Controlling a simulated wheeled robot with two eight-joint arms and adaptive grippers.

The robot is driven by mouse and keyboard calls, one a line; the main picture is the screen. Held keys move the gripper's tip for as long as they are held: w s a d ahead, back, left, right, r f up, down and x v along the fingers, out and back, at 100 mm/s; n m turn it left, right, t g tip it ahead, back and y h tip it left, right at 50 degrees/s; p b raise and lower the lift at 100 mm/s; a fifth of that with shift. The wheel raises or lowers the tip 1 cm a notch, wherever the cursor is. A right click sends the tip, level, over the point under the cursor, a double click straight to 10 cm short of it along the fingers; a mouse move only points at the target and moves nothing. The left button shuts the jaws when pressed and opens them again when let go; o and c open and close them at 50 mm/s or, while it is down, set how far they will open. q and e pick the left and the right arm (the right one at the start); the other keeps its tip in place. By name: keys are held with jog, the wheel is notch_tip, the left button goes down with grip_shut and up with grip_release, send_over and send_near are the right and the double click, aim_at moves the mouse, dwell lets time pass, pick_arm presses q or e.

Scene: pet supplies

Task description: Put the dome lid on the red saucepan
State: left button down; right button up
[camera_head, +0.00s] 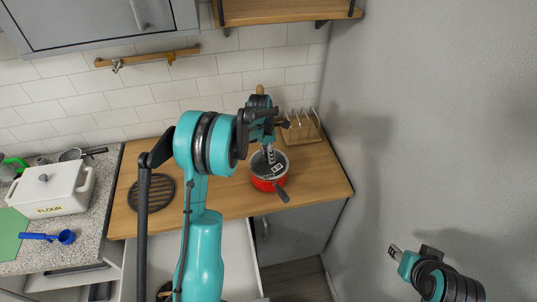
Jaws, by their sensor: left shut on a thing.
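The red saucepan (264,185) stands on the wooden counter, its dark handle (283,195) pointing toward the front right. My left gripper (269,155) comes down over the pan and is shut on what looks like the knob of the dome lid. The lid (283,162) shows as a dark, glassy round with a pale rim at the pan's mouth. The gripper hides much of it, and I cannot tell whether it is seated or just above the rim. My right gripper (396,253) is far from the pan at the lower right; its finger gap does not show clearly.
A toast-rack-like wooden holder (302,131) stands behind the pan on the right. A dark round trivet (152,192) lies on the counter at left. A white flour box (50,190) and blue scoop (65,237) are farther left. A grey wall (430,120) bounds the right.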

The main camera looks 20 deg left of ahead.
pick_arm(q)
jog(key=shift+f+b, duration=0.4)
jog(key=shift+b, duration=0.25)
dwell(1.0)
jog(key=c, duration=1)
grip_release()
notch_tip(320, 180, up, 12)
jog(key=s, duration=0.1)
jog(key=shift+a, duration=0.45)
jog(key=shift+s+f, duration=0.1)
jog(key=shift+s, duration=0.05)
